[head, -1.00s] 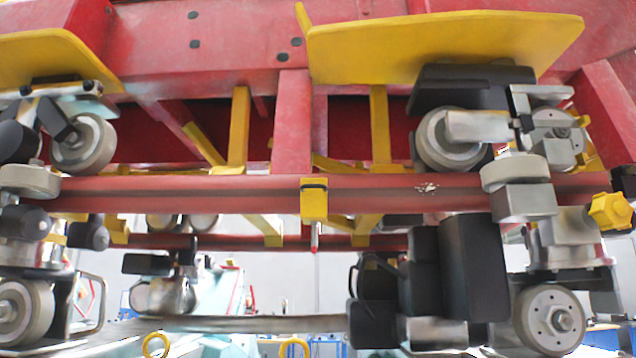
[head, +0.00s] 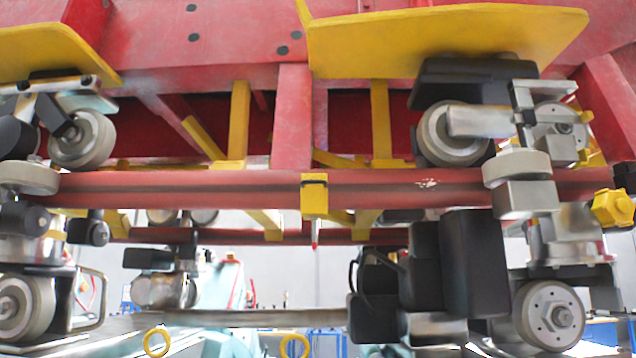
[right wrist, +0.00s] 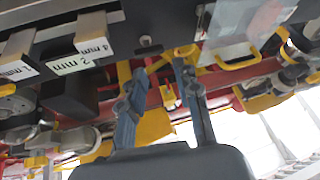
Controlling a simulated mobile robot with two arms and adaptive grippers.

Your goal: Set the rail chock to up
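A small yellow block (head: 314,194) with a dark band is clamped on the red rail (head: 400,188) in the middle of the head view. A thin red-tipped pin (head: 314,236) hangs below it. It looks like the rail chock, but I cannot tell its setting. My right gripper (right wrist: 158,72) shows in the right wrist view with its two grey-blue fingers apart. Red and yellow parts show between and beyond the fingers, and I see nothing clearly held. Neither gripper shows in the head view.
Wheel assemblies (head: 550,314) and black blocks (head: 474,262) flank the rail. A yellow plate (head: 440,42) and red beams (head: 220,50) lie overhead. The right wrist view shows labelled blocks (right wrist: 92,34) at upper left. Open space lies below the rail's middle.

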